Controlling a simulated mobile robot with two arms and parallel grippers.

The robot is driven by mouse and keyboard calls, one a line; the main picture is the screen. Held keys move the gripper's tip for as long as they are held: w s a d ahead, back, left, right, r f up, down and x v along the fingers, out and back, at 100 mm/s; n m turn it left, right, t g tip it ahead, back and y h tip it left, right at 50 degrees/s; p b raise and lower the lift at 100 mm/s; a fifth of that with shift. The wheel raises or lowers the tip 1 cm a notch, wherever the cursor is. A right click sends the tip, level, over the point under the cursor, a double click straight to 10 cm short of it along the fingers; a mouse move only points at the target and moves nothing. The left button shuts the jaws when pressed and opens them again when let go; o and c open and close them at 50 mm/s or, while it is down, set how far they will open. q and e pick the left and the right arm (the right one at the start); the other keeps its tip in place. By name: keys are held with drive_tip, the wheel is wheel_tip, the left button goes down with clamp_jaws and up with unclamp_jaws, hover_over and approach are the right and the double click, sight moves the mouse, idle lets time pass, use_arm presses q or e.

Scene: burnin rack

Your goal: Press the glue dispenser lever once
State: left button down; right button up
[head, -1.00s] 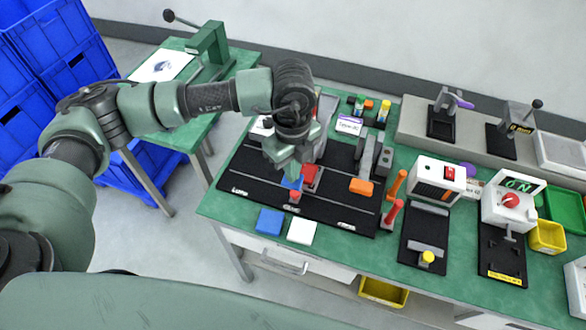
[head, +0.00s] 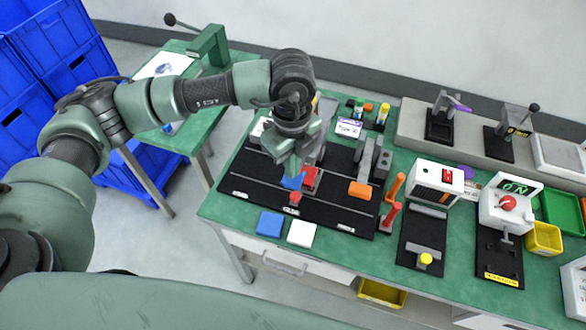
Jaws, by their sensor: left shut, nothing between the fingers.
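My left gripper (head: 292,168) is shut and points down over the middle of the black fixture board (head: 330,207). Just under its fingertips is a small blue part (head: 292,182), beside a red block (head: 311,177). A short red piece (head: 295,198) stands in front of the blue part, by a white label. I cannot tell for sure which of these is the glue dispenser lever, or whether the fingertips touch the blue part. My wrist hides part of the board behind. My right gripper is not in view.
On the board's right stand grey clamps (head: 372,158) and an orange block (head: 360,190). Right of it are orange and red handles, then a white box (head: 437,182) and a tester with a red knob (head: 507,203). Blue (head: 270,223) and white (head: 302,233) pads lie in front.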

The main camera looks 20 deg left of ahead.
use_arm(q)
wheel_tip(320, 180, up, 8)
drive_tip(key=p, duration=0.4)
drive_tip(key=shift+f, duration=0.2)
drive_tip(key=shift+s, duration=0.1)
idle(0.5)
